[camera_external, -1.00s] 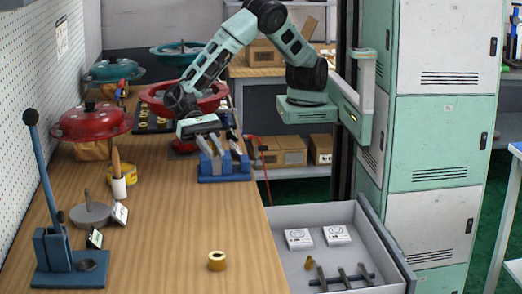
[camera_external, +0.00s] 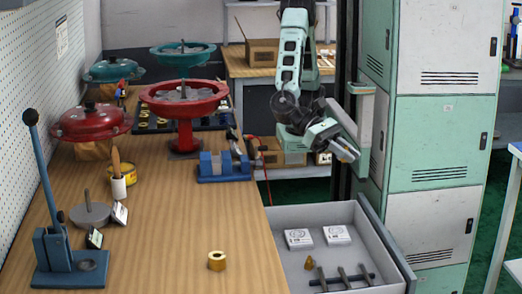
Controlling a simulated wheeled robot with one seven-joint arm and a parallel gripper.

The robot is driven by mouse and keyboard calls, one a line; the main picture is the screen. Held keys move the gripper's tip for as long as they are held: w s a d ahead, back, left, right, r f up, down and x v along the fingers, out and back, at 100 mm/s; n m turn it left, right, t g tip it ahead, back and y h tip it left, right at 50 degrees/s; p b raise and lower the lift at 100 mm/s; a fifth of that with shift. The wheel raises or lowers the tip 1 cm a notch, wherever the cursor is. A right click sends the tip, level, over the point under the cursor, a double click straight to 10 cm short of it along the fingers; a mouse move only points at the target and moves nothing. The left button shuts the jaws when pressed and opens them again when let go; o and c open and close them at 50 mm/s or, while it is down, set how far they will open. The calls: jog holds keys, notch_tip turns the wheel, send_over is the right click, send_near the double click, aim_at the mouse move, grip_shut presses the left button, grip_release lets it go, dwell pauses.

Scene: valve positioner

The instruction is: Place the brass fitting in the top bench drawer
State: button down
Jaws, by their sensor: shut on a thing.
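My gripper (camera_external: 344,152) is in the air to the right of the bench, above the back right of the open drawer and near the lockers. It is tilted down to the right and shut on a small yellowish piece that looks like the brass fitting (camera_external: 347,158); the jaws hide most of it. The top bench drawer (camera_external: 386,236) is pulled out at the bench's right side. It holds two white boxes, a small brass-coloured piece (camera_external: 309,263) and several dark tools on a rack. A brass ring (camera_external: 217,261) stands on the bench's front part.
A blue vise-like block (camera_external: 225,167) stands on the bench's right edge, beside red and teal valve wheels. A blue lever press (camera_external: 68,258) is at front left. Tall lockers (camera_external: 440,140) stand close right of the drawer. The drawer's front middle has some bare floor.

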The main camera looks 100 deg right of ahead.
jog(key=s, duration=0.2)
send_over(343, 259)
notch_tip(343, 259, down, 25)
jog(key=shift+r, duration=0.1)
jog(key=shift+w+f, duration=0.1)
jog(key=shift+f, duration=2.25)
jog(key=shift+f+b, duration=0.2)
jog(key=shift+b, duration=0.15)
jog(key=c, duration=1.3)
grip_release()
jog(key=shift+r, duration=0.1)
